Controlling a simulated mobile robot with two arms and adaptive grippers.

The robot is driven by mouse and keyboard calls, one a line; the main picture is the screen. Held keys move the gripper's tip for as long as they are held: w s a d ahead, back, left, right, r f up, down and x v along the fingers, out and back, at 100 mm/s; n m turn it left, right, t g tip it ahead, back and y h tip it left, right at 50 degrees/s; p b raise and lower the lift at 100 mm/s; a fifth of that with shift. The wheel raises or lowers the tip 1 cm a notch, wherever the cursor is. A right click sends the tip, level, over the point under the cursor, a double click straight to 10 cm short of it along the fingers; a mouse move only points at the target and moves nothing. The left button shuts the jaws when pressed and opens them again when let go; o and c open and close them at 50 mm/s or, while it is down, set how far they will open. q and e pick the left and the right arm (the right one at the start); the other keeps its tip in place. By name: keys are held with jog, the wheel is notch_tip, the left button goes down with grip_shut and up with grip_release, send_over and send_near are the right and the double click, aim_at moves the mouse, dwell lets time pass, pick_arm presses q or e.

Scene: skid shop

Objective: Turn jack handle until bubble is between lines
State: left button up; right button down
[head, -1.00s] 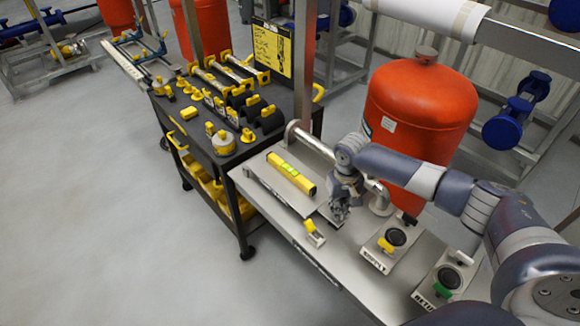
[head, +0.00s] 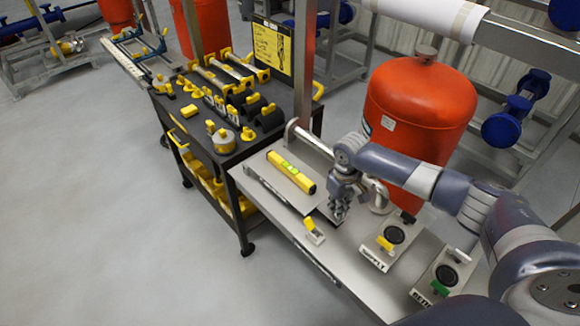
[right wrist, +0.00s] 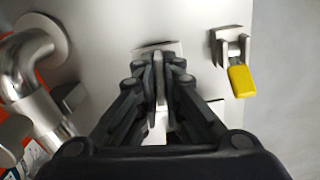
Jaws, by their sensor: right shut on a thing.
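A yellow spirit level (head: 291,172) with a green vial lies on the steel bench top (head: 300,250) in the head view. The bubble is too small to place against the lines. My right gripper (head: 338,212) is low over the bench, right of and below the level in the picture. In the right wrist view, its fingers (right wrist: 158,75) are closed around a narrow upright metal piece, apparently the jack handle (right wrist: 160,62). The fingers hide much of it. My left gripper is not in view.
A small yellow-handled clamp (head: 313,232), also in the right wrist view (right wrist: 238,75), stands close beside the gripper. Two labelled valve blocks sit nearer, including the supply block (head: 393,240). A red tank (head: 420,100) and bent pipe (head: 378,194) stand behind. A black tool cart (head: 225,150) adjoins.

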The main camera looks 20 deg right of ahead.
jog(key=shift+w+r+n, duration=0.1)
jog(key=shift+r+n, duration=0.15)
jog(key=shift+n, duration=0.15)
jog(key=c, duration=1.7)
grip_release()
jog(key=shift+f, duration=0.1)
notch_tip(320, 180, up, 7)
jog(key=p, duration=0.8)
jog(key=shift+f, duration=0.1)
